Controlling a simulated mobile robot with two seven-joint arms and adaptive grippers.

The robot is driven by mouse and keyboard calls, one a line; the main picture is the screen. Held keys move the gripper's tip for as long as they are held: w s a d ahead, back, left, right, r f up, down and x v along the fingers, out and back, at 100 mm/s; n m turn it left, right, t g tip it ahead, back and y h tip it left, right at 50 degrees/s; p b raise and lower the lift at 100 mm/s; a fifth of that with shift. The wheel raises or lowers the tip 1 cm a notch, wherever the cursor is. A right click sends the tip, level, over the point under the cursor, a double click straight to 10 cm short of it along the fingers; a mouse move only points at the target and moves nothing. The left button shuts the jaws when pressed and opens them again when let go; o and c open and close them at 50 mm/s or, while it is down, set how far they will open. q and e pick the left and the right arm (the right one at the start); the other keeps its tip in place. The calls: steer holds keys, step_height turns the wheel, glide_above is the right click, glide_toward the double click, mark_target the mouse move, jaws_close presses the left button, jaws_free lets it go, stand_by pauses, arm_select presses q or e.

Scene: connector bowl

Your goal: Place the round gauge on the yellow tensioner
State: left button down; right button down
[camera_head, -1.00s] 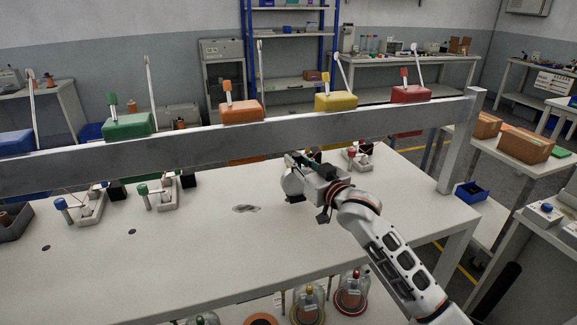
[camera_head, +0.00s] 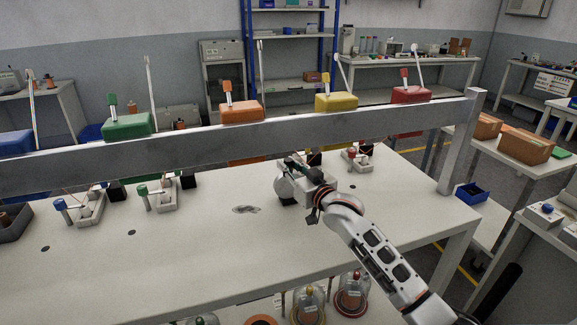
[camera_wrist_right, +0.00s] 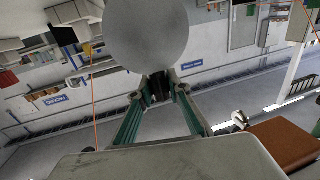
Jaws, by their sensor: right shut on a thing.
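My right gripper (camera_head: 292,163) is over the white table, in front of the long rail. In the right wrist view its green fingers (camera_wrist_right: 158,88) close together on a plain grey disc, the round gauge (camera_wrist_right: 147,32), seen large at the fingertips. A yellow box with a lever (camera_head: 336,102) sits on the rail, behind and right of the gripper. On the table behind the gripper, a small yellow-marked unit (camera_head: 309,149) is largely hidden by the arm. I cannot tell which is the yellow tensioner. My left gripper is out of view.
The rail (camera_head: 230,134) crosses above the table and also carries green, orange and red boxes. Clamp units with blue (camera_head: 60,205), green (camera_head: 142,190) and red (camera_head: 351,153) handles stand on the table (camera_head: 190,265). The table's front middle is mostly clear.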

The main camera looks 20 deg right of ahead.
steer(key=c, duration=1.9)
jaws_free()
steer(key=shift+r, duration=0.1)
steer(key=shift+s+d, duration=0.1)
steer(key=shift+s, duration=0.25)
steer(key=v, duration=1.1)
steer(key=shift+s, duration=0.2)
steer(key=shift+d, duration=0.1)
